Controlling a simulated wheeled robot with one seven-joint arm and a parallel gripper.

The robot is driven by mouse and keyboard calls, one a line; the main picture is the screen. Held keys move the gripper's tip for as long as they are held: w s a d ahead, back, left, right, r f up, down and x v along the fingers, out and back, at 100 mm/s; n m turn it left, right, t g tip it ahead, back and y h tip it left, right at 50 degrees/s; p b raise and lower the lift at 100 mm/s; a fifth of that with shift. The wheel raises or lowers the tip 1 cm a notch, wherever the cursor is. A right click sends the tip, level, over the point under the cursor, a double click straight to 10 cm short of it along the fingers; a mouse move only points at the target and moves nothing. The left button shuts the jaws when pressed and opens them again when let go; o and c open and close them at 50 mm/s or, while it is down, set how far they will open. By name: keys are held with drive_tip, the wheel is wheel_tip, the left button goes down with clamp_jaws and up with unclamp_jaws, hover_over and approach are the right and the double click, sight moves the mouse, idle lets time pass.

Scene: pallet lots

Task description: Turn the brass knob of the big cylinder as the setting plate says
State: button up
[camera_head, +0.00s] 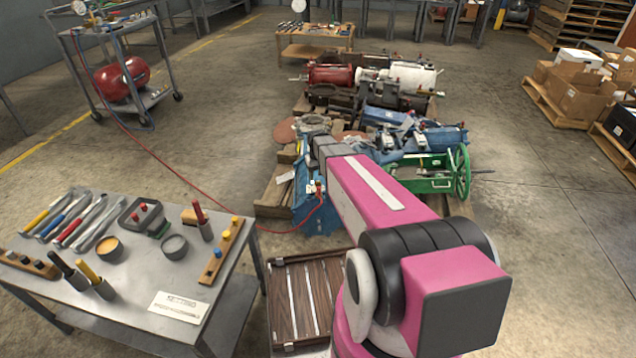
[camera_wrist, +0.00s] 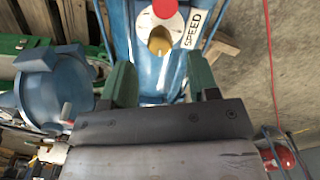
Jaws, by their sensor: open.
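In the wrist view a blue cylinder (camera_wrist: 143,62) fills the upper middle. A round brass knob (camera_wrist: 160,41) sits on its end, below a red button (camera_wrist: 164,8) on a white disc. A white plate reading "SPEED" (camera_wrist: 193,28) is fixed beside the knob; no setting value is readable. My gripper (camera_wrist: 162,78) is open, its two green fingers apart on either side of the cylinder's end, with the knob beyond them. Nothing is held. In the head view the blue cylinder (camera_head: 318,213) stands at the pallet's near end; my arm hides my gripper.
The pallet (camera_head: 272,195) carries several other blue, red, white and green machine parts. A red hose (camera_head: 195,187) runs across the floor to the cylinder from a cart with a red tank (camera_head: 122,80). A tool table (camera_head: 130,290) stands at left. Open floor lies to the right.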

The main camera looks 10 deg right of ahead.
sight(318, 181)
drive_tip(key=shift+f, duration=2.3)
drive_tip(key=c, duration=0.9)
